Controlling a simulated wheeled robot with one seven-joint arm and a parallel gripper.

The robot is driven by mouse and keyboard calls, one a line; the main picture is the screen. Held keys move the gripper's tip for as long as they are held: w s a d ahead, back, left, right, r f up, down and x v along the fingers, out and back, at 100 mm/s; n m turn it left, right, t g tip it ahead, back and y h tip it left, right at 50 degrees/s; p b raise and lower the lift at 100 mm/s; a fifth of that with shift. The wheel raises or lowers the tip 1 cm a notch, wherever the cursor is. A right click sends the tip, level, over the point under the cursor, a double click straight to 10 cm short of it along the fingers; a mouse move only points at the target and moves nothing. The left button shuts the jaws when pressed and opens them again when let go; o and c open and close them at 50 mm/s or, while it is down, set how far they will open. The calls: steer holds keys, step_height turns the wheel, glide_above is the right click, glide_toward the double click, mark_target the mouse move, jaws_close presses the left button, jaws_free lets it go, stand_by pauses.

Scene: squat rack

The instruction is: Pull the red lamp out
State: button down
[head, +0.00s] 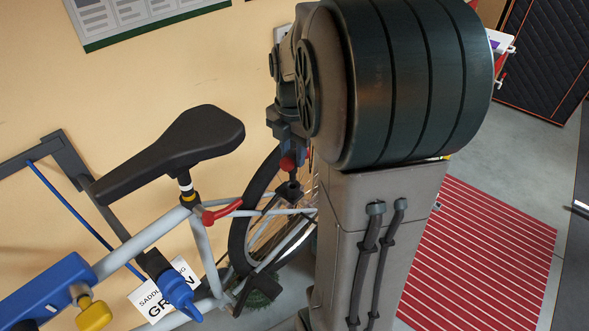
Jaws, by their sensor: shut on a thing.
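The red lamp (287,163) is a small red piece near the middle of the head view, just above a dark bracket (289,188) behind the bicycle's saddle. My gripper (293,155) comes down from above and is shut on the lamp. The fingers cover part of it. I cannot tell whether the lamp still touches the bracket below.
A grey bicycle frame (150,235) with a black saddle (175,150) stands left of my gripper. A red lever (218,212) sits under the saddle. The rear wheel (250,205) is close behind the lamp. A red striped mat (480,255) lies right on open floor.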

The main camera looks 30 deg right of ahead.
steer(key=shift+r+p, duration=1.9)
steer(key=shift+r, duration=0.9)
